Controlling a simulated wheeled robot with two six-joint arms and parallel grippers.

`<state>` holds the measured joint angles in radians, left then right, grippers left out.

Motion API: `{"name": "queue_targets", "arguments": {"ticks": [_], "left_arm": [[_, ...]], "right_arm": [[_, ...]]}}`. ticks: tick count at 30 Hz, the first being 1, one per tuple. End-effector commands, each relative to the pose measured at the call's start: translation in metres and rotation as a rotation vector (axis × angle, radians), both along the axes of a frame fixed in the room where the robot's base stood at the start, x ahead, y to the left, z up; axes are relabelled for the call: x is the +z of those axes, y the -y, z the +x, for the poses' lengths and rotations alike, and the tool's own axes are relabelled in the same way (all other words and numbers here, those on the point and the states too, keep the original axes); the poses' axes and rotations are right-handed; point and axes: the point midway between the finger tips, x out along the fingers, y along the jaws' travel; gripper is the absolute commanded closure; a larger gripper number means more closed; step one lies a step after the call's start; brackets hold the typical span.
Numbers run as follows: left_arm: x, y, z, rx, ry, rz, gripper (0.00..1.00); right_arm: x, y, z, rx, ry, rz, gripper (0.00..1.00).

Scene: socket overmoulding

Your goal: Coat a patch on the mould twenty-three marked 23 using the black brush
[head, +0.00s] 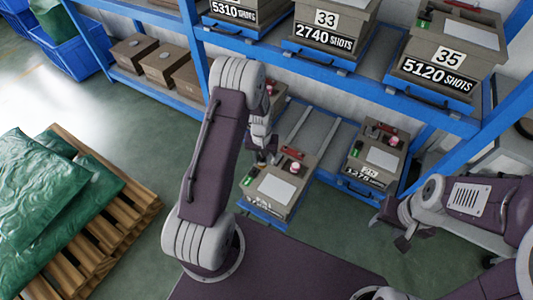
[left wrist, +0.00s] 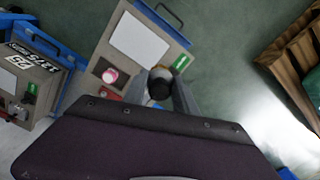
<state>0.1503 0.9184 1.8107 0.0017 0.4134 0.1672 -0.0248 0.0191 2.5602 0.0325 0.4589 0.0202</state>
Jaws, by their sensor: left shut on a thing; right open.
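A grey-brown mould (head: 280,189) on a blue pulled-out tray (head: 262,214) stands below my left gripper; its front number is not clearly readable. It has a white patch (left wrist: 140,37) on top, a red-pink pot (left wrist: 110,76) and a green label (left wrist: 181,64). My left gripper (head: 263,157) is shut on a dark, round-ended thing, apparently the black brush (left wrist: 159,88), over the mould's edge by the pot. The brush's tip is hidden, so contact cannot be told. My right gripper (head: 389,231) is open and empty, to the right of the mould.
A mould seemingly marked 25 (head: 375,160) stands to the right on the lower shelf. Moulds 33 (head: 330,30) and 35 (head: 450,55) sit on the blue rack's upper shelf. A pallet (head: 110,225) with green sacks (head: 55,190) lies left. Floor between is clear.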

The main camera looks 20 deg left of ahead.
Motion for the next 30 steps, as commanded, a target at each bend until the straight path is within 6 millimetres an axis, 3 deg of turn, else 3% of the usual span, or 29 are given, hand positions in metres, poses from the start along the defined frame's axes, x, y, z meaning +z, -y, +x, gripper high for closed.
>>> {"name": "queue_targets", "arguments": {"ticks": [1,6,17,30], "left_arm": [[-0.042,-0.003,-0.001,0.014,-0.001,0.000,1.00],[-0.087,-0.010,-0.003,0.043,0.001,0.000,1.00],[-0.097,-0.012,-0.004,0.052,0.002,0.001,1.00],[-0.132,-0.012,-0.006,0.054,0.001,0.000,1.00]], "right_arm": [[-0.034,0.000,0.000,0.000,0.000,0.000,0.55],[-0.062,0.000,0.000,0.000,0.000,0.000,0.55],[-0.066,0.000,0.000,0.000,0.001,0.000,0.55],[-0.099,0.000,0.000,0.000,0.000,0.000,0.55]]}}
